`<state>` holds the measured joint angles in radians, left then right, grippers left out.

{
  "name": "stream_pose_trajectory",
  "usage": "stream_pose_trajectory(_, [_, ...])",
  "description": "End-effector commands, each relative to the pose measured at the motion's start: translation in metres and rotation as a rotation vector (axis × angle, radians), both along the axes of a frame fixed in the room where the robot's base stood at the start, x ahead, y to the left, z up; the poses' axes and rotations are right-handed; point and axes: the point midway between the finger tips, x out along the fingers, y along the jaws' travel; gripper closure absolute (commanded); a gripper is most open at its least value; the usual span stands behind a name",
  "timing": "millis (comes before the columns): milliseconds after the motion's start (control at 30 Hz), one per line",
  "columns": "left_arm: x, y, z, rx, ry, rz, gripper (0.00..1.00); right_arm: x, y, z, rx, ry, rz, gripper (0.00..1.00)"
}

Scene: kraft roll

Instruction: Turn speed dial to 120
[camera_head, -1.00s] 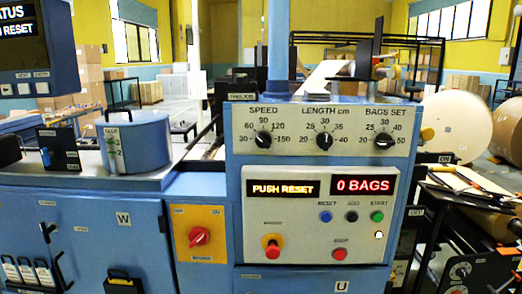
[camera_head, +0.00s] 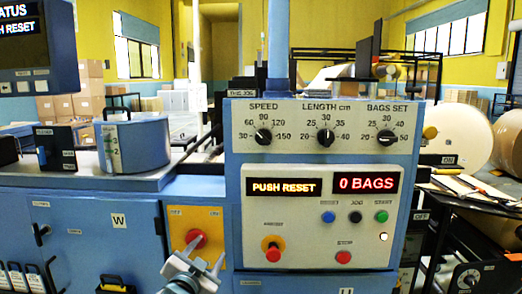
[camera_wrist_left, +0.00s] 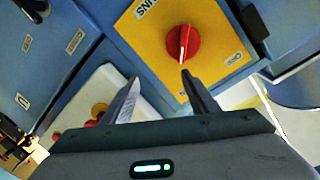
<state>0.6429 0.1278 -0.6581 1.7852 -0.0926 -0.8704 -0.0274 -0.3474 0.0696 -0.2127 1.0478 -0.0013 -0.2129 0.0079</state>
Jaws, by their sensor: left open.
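The speed dial (camera_head: 263,136) is a black knob at the left of the white dial plate (camera_head: 400,112) in the head view. Its scale runs from 30 to 150 with 90 at the top; where its pointer aims is too small to tell surely. My left gripper (camera_head: 207,262) is low in the head view, below and left of the dial and in front of the yellow switch plate. In the left wrist view its fingers (camera_wrist_left: 160,92) are apart with nothing between them. My right gripper is not in view.
A red rotary switch (camera_head: 196,238) sits on the yellow plate beside my left gripper; it also shows in the left wrist view (camera_wrist_left: 182,43). The length dial (camera_head: 325,137) and bags-set dial (camera_head: 385,137) sit right of the speed dial. Displays read PUSH RESET (camera_head: 284,187) and 0 BAGS (camera_head: 367,183).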

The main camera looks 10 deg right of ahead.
Motion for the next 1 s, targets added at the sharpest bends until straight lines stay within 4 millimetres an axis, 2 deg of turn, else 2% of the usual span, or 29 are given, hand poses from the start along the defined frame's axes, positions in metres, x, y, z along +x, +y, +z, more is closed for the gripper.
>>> stream_pose_trajectory(33, [-0.009,-0.011,0.042,0.004,-0.074,-0.026,0.46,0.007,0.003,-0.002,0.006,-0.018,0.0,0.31])
stream_pose_trajectory(100, [-0.028,-0.026,0.096,0.015,-0.166,-0.058,0.46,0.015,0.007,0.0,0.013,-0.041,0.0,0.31])
stream_pose_trajectory(200, [-0.061,-0.043,0.161,0.033,-0.286,-0.1,0.46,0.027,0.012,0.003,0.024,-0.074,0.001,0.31])
stream_pose_trajectory(333, [-0.101,-0.057,0.215,0.049,-0.399,-0.14,0.46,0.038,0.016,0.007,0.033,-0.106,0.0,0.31])
stream_pose_trajectory(400, [-0.116,-0.061,0.232,0.056,-0.437,-0.154,0.46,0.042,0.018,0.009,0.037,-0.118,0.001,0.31])
stream_pose_trajectory(533, [-0.129,-0.064,0.246,0.062,-0.469,-0.165,0.46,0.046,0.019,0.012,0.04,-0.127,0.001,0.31])
stream_pose_trajectory(1000, [-0.128,-0.066,0.248,0.061,-0.47,-0.166,0.46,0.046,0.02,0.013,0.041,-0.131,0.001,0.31])
